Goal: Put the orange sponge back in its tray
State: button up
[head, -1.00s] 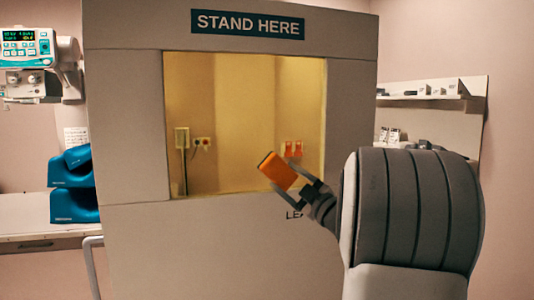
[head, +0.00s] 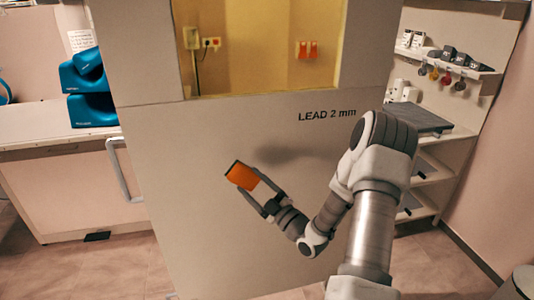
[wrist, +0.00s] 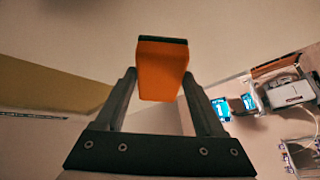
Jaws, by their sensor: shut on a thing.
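The orange sponge (head: 243,175) has a dark layer along one edge. My gripper (head: 256,189) is shut on it and holds it in the air, tilted, in front of the lead screen's lower panel. In the wrist view the sponge (wrist: 162,72) sits between the two fingers of my gripper (wrist: 160,85), with its dark edge facing away. I do not see a tray that I can make out as the sponge's own.
A lead screen (head: 200,180) with a yellowish window stands in front of me. On the right are shelves (head: 435,175) with a grey slab (head: 418,118) and small hanging items. On the left, teal cushions (head: 90,88) lie on a counter (head: 50,145) with a rail.

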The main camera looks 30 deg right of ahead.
jog(key=s+a+f+m+h+p, duration=0.1)
jog(key=s+a+f, duration=0.3)
jog(key=a, duration=0.4)
jog(key=s+a+f+m+h+p, duration=0.1)
jog(key=s+a+f+h, duration=0.3)
jog(key=a, duration=0.4)
jog(key=shift+s+m+t+p, duration=0.4)
jog(key=shift+s+m, duration=0.1)
jog(key=shift+s, duration=0.3)
